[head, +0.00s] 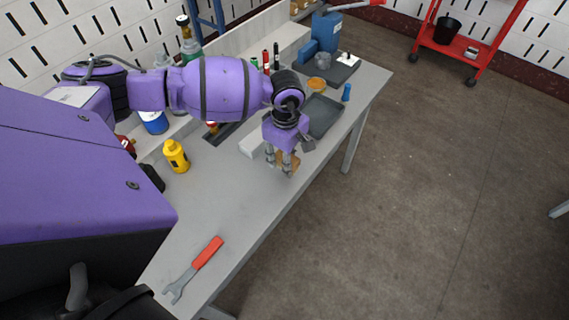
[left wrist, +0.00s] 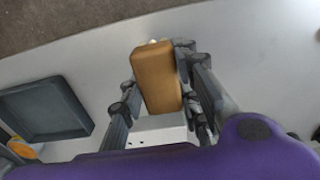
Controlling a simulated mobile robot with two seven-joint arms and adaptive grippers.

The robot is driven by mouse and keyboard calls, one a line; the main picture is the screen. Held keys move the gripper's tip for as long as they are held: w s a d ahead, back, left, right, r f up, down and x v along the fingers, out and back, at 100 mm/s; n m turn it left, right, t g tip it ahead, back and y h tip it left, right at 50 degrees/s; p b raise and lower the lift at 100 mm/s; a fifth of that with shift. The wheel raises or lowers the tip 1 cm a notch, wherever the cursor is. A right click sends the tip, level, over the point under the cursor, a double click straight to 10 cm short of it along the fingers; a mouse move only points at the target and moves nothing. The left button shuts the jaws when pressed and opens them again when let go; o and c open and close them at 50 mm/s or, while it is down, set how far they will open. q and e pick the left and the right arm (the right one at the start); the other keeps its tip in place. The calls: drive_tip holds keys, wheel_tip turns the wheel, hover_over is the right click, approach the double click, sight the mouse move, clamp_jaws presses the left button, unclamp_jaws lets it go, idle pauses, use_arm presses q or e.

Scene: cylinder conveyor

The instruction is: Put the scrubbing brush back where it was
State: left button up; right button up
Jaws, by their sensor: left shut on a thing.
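The scrubbing brush shows as a brown, wood-coloured block (head: 290,158) near the table's front edge. My left gripper (head: 282,163) points down and is shut on it. In the left wrist view the brush (left wrist: 155,80) sits between the fingers (left wrist: 158,88), with a bit of something pale at its far end. Its bristle side is not clearly seen. I cannot tell whether it touches the table or hangs just above it. My right gripper is not in view.
A dark shallow tray (head: 325,115) lies beyond the gripper; it looks empty in the left wrist view (left wrist: 45,108). A white block (head: 250,146) is just left of the gripper.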

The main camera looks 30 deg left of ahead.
use_arm(q)
drive_tip(key=shift+w+a+f, duration=0.25)
drive_tip(key=shift+f, duration=0.2)
drive_tip(key=shift+w+a+f, duration=0.1)
drive_tip(key=shift+f, duration=1.55)
drive_tip(key=shift+f, duration=0.15)
drive_tip(key=o, duration=1.1)
wheel_tip(320, 180, up, 12)
drive_tip(key=shift+r, duration=0.2)
